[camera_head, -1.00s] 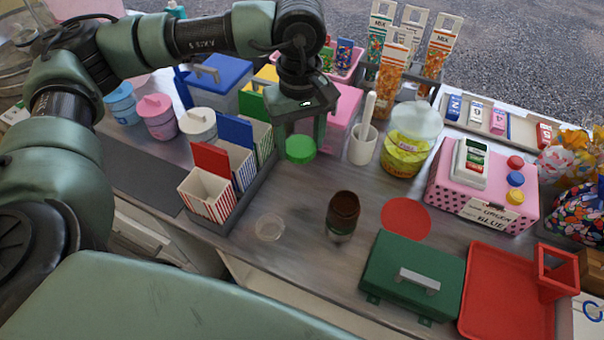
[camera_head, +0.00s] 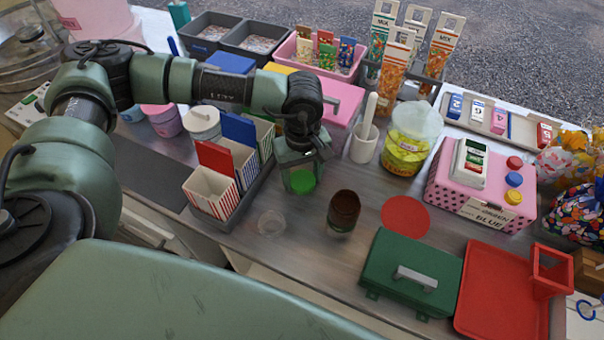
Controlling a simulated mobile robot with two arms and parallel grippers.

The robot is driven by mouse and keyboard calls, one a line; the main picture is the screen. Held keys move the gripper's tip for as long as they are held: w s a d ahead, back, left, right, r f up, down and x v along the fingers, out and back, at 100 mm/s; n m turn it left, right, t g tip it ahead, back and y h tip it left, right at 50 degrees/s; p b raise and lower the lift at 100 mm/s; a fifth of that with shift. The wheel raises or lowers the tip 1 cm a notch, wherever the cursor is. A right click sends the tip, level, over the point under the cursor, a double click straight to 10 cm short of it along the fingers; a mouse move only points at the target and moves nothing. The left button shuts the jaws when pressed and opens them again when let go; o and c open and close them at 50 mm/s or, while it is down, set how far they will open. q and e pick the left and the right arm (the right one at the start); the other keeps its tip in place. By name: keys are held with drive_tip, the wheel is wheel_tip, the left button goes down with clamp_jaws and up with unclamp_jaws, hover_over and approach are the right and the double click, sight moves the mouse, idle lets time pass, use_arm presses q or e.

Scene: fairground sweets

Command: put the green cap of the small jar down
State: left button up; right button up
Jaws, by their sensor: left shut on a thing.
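My left gripper (camera_head: 301,180) points down over the middle of the counter and is shut on the green cap (camera_head: 303,183). The cap is a bright green disc, partly covered by the fingers. It is low over the counter, and I cannot tell whether it touches. A small jar (camera_head: 343,211) with a dark brown top part and a clear base stands uncapped to the right of the cap. My right gripper is not in view.
Striped boxes (camera_head: 211,191) in a grey holder stand close left of the gripper. A small clear cup (camera_head: 271,223) is in front. A white mortar (camera_head: 364,143) stands behind right. A red disc (camera_head: 405,216) and a green case (camera_head: 411,273) lie to the right.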

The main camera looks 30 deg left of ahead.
use_arm(q)
drive_tip(key=shift+f, duration=0.2)
drive_tip(key=o, duration=1.5)
drive_tip(key=shift+r, duration=0.1)
drive_tip(key=shift+o, duration=0.2)
